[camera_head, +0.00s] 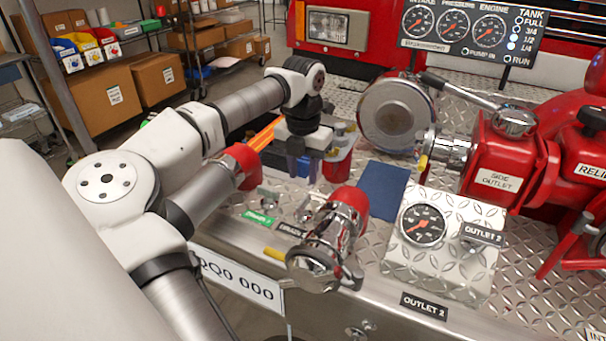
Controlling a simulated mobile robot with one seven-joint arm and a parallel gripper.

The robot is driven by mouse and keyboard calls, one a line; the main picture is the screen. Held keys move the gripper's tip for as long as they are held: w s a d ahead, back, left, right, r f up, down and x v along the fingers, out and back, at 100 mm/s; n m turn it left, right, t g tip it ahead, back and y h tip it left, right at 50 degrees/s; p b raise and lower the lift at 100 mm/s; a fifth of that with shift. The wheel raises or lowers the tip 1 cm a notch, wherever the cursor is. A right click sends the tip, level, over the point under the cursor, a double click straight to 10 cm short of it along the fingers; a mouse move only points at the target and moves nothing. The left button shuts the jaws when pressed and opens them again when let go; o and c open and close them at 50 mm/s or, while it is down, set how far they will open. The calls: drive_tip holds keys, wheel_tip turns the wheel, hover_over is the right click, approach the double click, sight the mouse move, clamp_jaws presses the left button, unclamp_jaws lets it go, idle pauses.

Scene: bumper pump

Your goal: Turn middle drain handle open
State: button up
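My gripper (303,172) hangs pointing down above the diamond-plate bumper deck. Its two dark fingers show a gap between them, with no object visible in it. Just below it on the deck, small metal drain handles show: one (268,197) behind a green label (258,217), and one (304,211) behind a black label (290,230) that seems to read "DRAIN". The second handle is partly hidden by the chrome outlet. I cannot tell which handle is the middle one, how far it is turned, or whether a finger touches it.
A chrome outlet with a red collar (347,200) stands close right of the handles; another red-collared pipe (243,165) is at left. A gauge panel (445,245), a dark blue mat (383,190) and red pump piping (497,160) lie right. Shelves with boxes (95,100) stand behind.

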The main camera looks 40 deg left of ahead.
wheel_tip(320, 180, up, 6)
drive_tip(key=p, duration=0.3)
drive_tip(key=shift+f, duration=0.15)
